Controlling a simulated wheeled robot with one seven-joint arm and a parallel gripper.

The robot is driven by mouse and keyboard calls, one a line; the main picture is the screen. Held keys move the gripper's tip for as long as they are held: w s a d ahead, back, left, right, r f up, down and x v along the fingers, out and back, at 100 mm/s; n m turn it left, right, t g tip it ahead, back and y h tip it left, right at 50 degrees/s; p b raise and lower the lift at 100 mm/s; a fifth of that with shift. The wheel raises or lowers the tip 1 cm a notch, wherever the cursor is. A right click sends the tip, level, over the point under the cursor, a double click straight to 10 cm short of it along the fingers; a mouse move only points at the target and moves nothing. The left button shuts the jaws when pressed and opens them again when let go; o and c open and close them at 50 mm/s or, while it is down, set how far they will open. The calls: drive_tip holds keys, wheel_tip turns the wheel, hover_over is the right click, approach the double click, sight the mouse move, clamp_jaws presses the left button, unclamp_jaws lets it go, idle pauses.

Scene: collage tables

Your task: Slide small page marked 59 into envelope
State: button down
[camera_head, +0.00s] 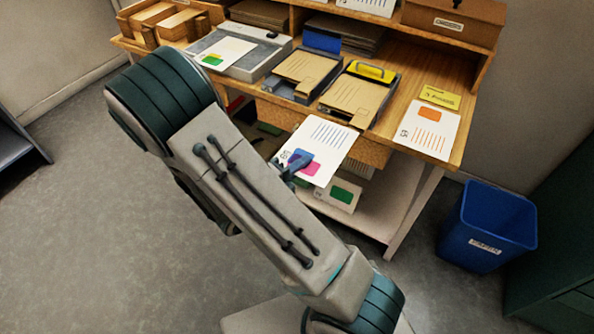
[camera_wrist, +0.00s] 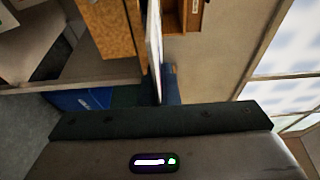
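A white page (camera_head: 335,137) with blue and magenta patches and a column of lines hangs in front of the table's front edge. A small dark mark is printed near its left corner, too small to read surely. My gripper (camera_head: 291,166) is shut on the page's near left edge, and my forearm hides part of it. In the wrist view the page (camera_wrist: 155,40) shows almost edge-on, rising from a blue fingertip.
A page with an orange patch (camera_head: 427,131) lies at the right end, beside a yellow card (camera_head: 440,96). A green-patched page (camera_head: 340,194) is on the lower shelf. A blue bin (camera_head: 487,228) stands right.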

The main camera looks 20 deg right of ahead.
sight(324, 135)
drive_tip(key=shift+w+d+f+b, duration=0.3)
drive_tip(key=shift+w+d+b, duration=0.25)
drive_tip(key=shift+d, duration=0.2)
drive_tip(key=shift+w+d+b, duration=0.6)
drive_tip(key=shift+w+d, duration=0.3)
drive_tip(key=shift+d, duration=0.25)
drive_tip(key=shift+w+d+b, duration=0.55)
drive_tip(key=shift+w+d, duration=0.35)
drive_tip(key=shift+d, duration=0.25)
drive_tip(key=shift+w+d+b, duration=0.6)
drive_tip(key=shift+w+d, duration=0.3)
drive_tip(key=shift+d, duration=0.25)
drive_tip(key=shift+w+d+r+p, duration=0.15)
drive_tip(key=shift+w+d+p, duration=0.2)
drive_tip(key=shift+d, duration=0.1)
drive_tip(key=w+d+p, duration=0.3)
drive_tip(key=w+d, duration=0.4)
drive_tip(key=d, duration=0.2)
drive_tip(key=c, duration=1.6)
unclamp_jaws()
drive_tip(key=shift+a, duration=0.15)
